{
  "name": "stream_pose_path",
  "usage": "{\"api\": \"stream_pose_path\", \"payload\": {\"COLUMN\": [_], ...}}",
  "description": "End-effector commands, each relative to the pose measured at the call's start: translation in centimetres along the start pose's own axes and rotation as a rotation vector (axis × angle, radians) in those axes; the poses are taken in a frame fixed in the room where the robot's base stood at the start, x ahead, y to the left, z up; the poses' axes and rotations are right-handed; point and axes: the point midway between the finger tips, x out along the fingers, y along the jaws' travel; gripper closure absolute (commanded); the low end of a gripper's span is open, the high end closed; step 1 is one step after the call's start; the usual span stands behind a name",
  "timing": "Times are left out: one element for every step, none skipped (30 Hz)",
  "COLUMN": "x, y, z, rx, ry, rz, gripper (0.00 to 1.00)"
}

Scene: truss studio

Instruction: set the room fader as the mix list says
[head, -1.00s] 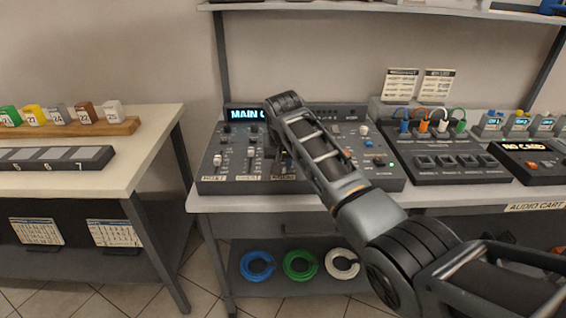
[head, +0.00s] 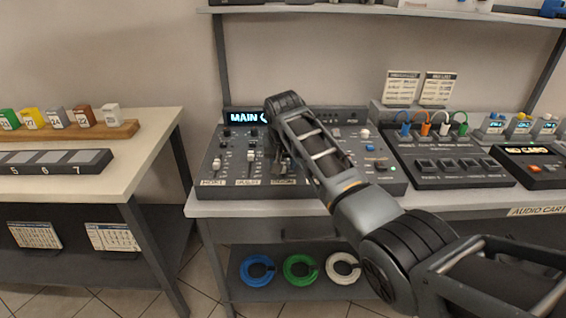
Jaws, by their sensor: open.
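The dark mixing console (head: 225,188) stands on the audio cart, with a lit display (head: 243,117) reading "MAIN" and more text behind my arm. Two white fader caps show on its left side, a lower one (head: 217,164) and a higher one (head: 251,156). Labels run along its front edge; the third label (head: 284,182) is too small to read surely. My gripper (head: 282,168) is open, pointing down over the third fader strip; my arm hides much of the console's middle. Two printed lists, one on the left (head: 402,87) and one on the right (head: 439,88), stand behind the patch unit; their text is unreadable.
A patch unit (head: 450,178) with coloured plugs stands right of the console, and a black card unit (head: 540,166) beyond it. Coiled blue, green and white cables lie on the lower shelf (head: 300,295). Another table (head: 95,187) stands at left, across a gap.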

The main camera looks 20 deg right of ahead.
Motion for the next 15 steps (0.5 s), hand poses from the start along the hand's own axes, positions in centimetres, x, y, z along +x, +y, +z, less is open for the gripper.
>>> {"api": "stream_pose_path", "payload": {"x": [-0.1, -0.2, -0.4, -0.7, -1.1, -1.6, -2.0, -2.5, -3.1, -3.7, -4.2, -4.8, -5.3, -5.7, -6.2], "y": [0.0, 0.0, 0.0, 0.0, 0.0, 0.0, -0.1, 0.0, 0.0, -0.1, -0.1, -0.1, 0.0, -0.1, -0.1], "z": [0.0, 0.0, 0.0, -0.1, -0.1, -0.1, -0.1, -0.1, -0.1, -0.1, -0.1, -0.1, 0.0, 0.0, 0.0], "rx": [0.000, 0.000, 0.000, 0.000, 0.000, 0.000, 0.000, 0.001, 0.001, 0.000, 0.000, 0.000, 0.000, 0.000, 0.000], "ry": [0.000, 0.001, 0.001, 0.002, 0.002, 0.002, 0.004, 0.003, 0.004, 0.004, 0.004, 0.004, 0.002, 0.003, 0.002], "rz": [0.000, 0.000, -0.001, -0.001, -0.001, -0.001, -0.002, -0.001, -0.002, -0.002, -0.002, -0.002, -0.002, -0.002, -0.001], "gripper": [0.55, 0.55, 0.55, 0.55, 0.55, 0.55, 0.55, 0.55, 0.55, 0.55, 0.55, 0.55, 0.55, 0.55, 0.55]}}
